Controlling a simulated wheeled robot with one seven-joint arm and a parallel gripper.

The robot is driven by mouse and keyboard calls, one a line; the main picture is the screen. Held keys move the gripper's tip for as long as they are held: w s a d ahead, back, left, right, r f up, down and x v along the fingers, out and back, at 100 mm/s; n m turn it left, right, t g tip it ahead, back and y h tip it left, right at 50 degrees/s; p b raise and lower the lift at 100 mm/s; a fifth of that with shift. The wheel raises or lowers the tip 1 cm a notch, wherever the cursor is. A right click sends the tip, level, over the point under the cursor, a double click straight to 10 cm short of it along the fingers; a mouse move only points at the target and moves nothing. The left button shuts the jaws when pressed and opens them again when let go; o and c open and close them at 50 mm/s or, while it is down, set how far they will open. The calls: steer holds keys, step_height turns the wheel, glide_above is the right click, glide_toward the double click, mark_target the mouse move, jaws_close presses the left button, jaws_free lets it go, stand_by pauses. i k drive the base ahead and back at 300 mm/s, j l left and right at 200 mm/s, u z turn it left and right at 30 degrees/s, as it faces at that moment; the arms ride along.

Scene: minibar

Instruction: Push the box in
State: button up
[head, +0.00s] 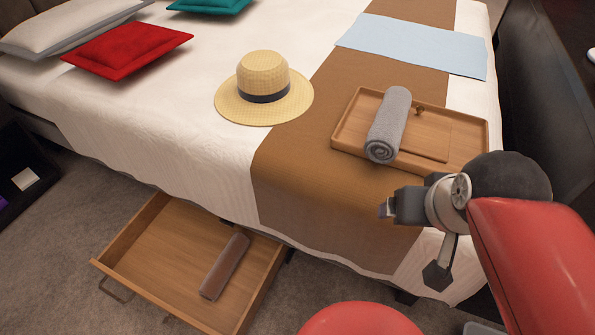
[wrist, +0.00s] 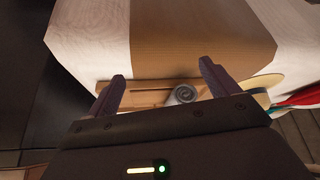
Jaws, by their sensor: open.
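A wooden box like a drawer (head: 127,229) stands pulled out from under the bed, in the lower left of the head view. It has a metal handle (head: 115,291) on its front, and a grey-brown block-shaped item (head: 224,266) lies inside. Its inner end is hidden by the hanging bedspread. My gripper (head: 385,208) is above the near edge of the bed, right of the box and higher, apart from it. In the wrist view my gripper (wrist: 162,70) is open with nothing held between its fingers. The box is not clearly visible there.
On the bed (head: 190,125) lie a straw hat (head: 263,82), a wooden tray (head: 345,130) with a rolled grey towel (head: 388,125), a blue cloth (head: 415,45) and cushions. Carpet (head: 60,270) is clear left of the box. A dark panel (head: 540,90) stands right.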

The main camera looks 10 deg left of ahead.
mark_target(162, 255)
steer(key=u, duration=1.1)
steer(key=j+u, duration=0.4)
steer(key=i+j+u, duration=0.1)
steer(key=j+u, duration=0.3)
steer(key=u, duration=0.45)
